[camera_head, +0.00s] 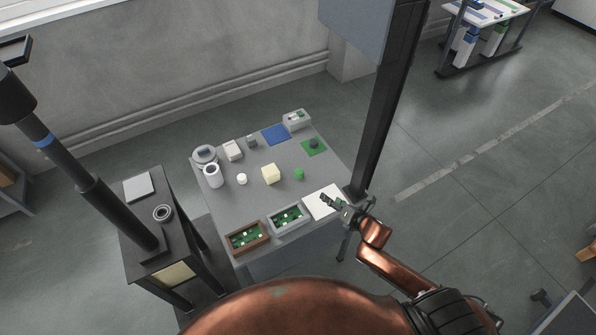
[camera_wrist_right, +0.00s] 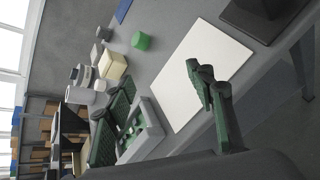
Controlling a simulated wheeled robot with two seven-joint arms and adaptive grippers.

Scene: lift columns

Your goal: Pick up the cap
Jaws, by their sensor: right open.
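No object is clearly marked as the cap. Small round candidates on the grey table (camera_head: 222,203) are a white cylinder (camera_head: 241,179), a green cylinder (camera_head: 299,174) and a dark round piece (camera_head: 313,143) on a green mat. The green cylinder also shows in the wrist view (camera_wrist_right: 141,41). My right gripper (camera_head: 335,202) is open above the white sheet (camera_head: 318,208) near the table's right corner. In the wrist view its dark green fingers (camera_wrist_right: 161,78) are spread apart. The green cylinder lies beyond the fingertips. My left gripper is not in view.
A cream block (camera_head: 270,174) stands mid-table. A brown tray (camera_head: 233,249) and a grey tray (camera_head: 274,229) with green boards line the near edge. White and grey containers (camera_head: 211,177) stand at the left. A dark column (camera_head: 386,110) rises beside the table's right side.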

